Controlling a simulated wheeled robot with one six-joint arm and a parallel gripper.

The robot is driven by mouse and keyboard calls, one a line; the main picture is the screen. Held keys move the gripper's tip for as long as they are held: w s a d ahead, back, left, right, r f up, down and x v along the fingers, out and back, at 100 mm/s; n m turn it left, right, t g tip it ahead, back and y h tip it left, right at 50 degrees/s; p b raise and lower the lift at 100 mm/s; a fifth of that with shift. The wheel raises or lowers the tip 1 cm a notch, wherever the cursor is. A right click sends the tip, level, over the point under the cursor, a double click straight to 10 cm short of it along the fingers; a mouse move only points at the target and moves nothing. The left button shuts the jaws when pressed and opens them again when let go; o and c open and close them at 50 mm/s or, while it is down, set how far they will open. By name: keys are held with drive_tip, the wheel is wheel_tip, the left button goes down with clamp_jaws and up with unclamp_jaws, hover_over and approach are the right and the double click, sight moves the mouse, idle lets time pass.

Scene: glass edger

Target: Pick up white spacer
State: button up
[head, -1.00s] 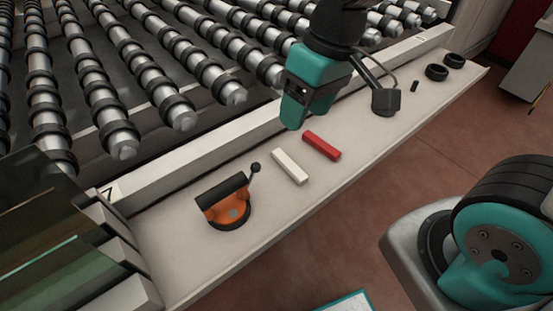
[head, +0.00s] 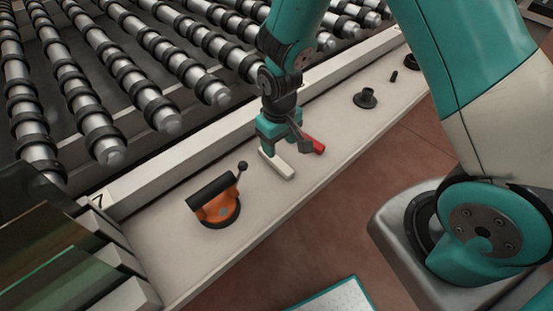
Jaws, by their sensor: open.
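The white spacer (head: 282,169) is a short white bar lying on the pale ledge (head: 170,244). My gripper (head: 274,148) points down over the far end of the white spacer and hides that end. The gripper is open. I cannot tell whether its fingers touch the spacer or stand on either side of it. A red bar (head: 318,146) lies just right of the white spacer, partly hidden behind my gripper.
An orange suction lifter (head: 219,209) with a black handle sits left of the spacer. A black round part (head: 365,98) stands farther right on the ledge. Conveyor rollers (head: 105,145) lie behind the ledge, and glass sheets (head: 50,262) stand at the lower left.

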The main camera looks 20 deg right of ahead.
sight(276, 159)
drive_tip(key=shift+w+a+f+p, duration=0.1)
drive_tip(key=shift+f+p, duration=0.1)
drive_tip(key=shift+f, duration=0.8)
drive_tip(key=shift+a+f+p, duration=0.15)
drive_tip(key=shift+f+p, duration=0.1)
drive_tip(key=shift+f, duration=0.8)
drive_tip(key=shift+w+a+f+p, duration=0.1)
drive_tip(key=shift+f+p, duration=0.1)
drive_tip(key=shift+f, duration=0.8)
drive_tip(key=c, duration=1)
